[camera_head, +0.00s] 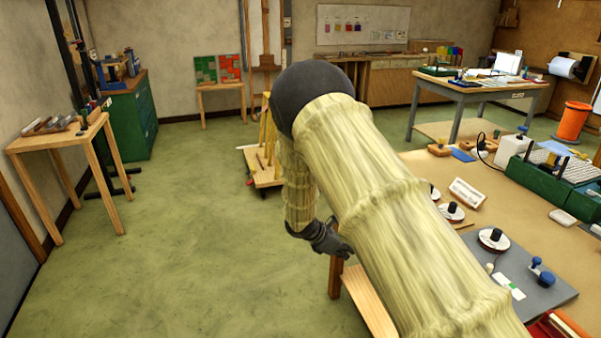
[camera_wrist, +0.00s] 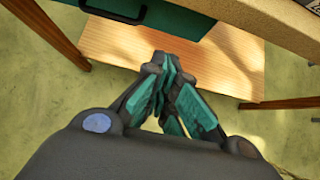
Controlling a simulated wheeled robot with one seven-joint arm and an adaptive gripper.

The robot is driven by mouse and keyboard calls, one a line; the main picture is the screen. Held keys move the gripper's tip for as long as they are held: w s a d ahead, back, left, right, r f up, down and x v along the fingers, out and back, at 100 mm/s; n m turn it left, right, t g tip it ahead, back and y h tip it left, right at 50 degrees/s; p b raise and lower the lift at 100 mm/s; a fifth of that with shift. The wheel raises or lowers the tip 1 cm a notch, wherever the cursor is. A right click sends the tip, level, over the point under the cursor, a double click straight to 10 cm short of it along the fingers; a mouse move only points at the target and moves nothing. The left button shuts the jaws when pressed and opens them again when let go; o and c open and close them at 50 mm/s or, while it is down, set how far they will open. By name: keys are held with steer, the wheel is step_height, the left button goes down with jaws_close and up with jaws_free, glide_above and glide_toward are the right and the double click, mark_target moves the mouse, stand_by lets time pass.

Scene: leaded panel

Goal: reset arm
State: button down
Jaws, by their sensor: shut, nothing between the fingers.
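My gripper (camera_wrist: 166,85) shows in the wrist view with its teal-padded fingers drawn together and nothing between them. Below it in that view is a wooden shelf board (camera_wrist: 215,65) between table legs, with green floor around it. In the head view my arm, in a pale yellow cover, crosses the middle of the picture. The dark gripper end (camera_head: 328,240) hangs low beside the left edge of the large worktable (camera_head: 420,170).
The worktable carries several round reels, a grey mat (camera_head: 545,300) and a green machine (camera_head: 560,180). A small wooden table (camera_head: 60,140) with tools stands at left by a green cabinet (camera_head: 130,115). A wooden cart (camera_head: 262,170) stands behind my arm. The left floor is clear.

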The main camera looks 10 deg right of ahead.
steer(key=s+a+f+m+g+y, duration=0.2)
steer(key=s+f+m+y, duration=0.2)
steer(key=s+f, duration=0.8)
steer(key=s+a+f+m+g+y, duration=0.1)
steer(key=s+a+f+m+y, duration=0.15)
steer(key=s+f+m, duration=0.9)
steer(key=s+d+r+m+y, duration=0.1)
steer(key=s+r+m, duration=0.1)
steer(key=s, duration=1.1)
steer(key=s+d+r+m+t+y, duration=0.1)
steer(key=s+r+m, duration=0.1)
steer(key=s, duration=1.1)
steer(key=shift+m, duration=0.45)
steer(key=shift+s+d, duration=0.1)
steer(key=shift+d, duration=0.1)
